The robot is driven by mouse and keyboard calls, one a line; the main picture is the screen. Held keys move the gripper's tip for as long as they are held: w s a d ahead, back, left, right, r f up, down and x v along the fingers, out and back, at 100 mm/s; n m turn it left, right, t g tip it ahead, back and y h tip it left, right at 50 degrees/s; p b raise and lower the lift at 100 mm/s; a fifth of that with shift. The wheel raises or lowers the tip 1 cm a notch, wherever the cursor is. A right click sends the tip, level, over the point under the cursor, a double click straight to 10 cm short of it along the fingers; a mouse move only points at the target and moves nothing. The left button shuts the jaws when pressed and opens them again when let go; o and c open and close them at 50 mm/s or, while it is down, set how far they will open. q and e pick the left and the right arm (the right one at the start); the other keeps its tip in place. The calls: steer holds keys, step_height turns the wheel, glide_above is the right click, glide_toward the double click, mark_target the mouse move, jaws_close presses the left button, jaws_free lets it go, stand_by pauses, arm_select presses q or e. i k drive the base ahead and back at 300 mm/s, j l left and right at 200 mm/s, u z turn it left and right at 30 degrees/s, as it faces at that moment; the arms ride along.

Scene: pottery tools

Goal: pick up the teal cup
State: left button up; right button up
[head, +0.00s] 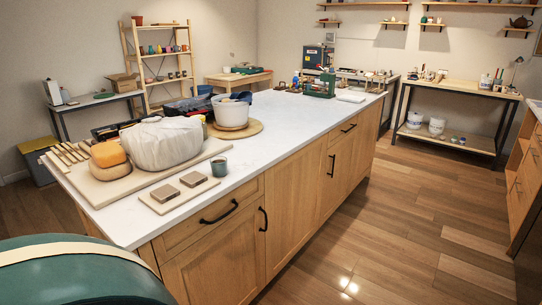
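The teal cup (219,165) is small and dark teal. It stands upright on the white top of the wooden island counter (290,115), close to the long front edge. It is just right of a small board (158,206) that carries two brown blocks. Nothing covers the cup from this view. Neither my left gripper nor my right gripper shows in the head view.
A large board (72,180) left of the cup holds a white covered lump (164,144) and an orange-topped round form (107,154). Behind the cup a white bowl (231,112) stands on a round wooden board. The wooden floor (405,235) right of the island is clear.

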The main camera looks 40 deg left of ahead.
mark_target(219, 167)
steer(key=i+u, duration=0.5)
steer(key=i, duration=0.15)
steer(key=i+l+u, duration=0.2)
steer(key=i+u, duration=0.3)
steer(key=i, duration=0.15)
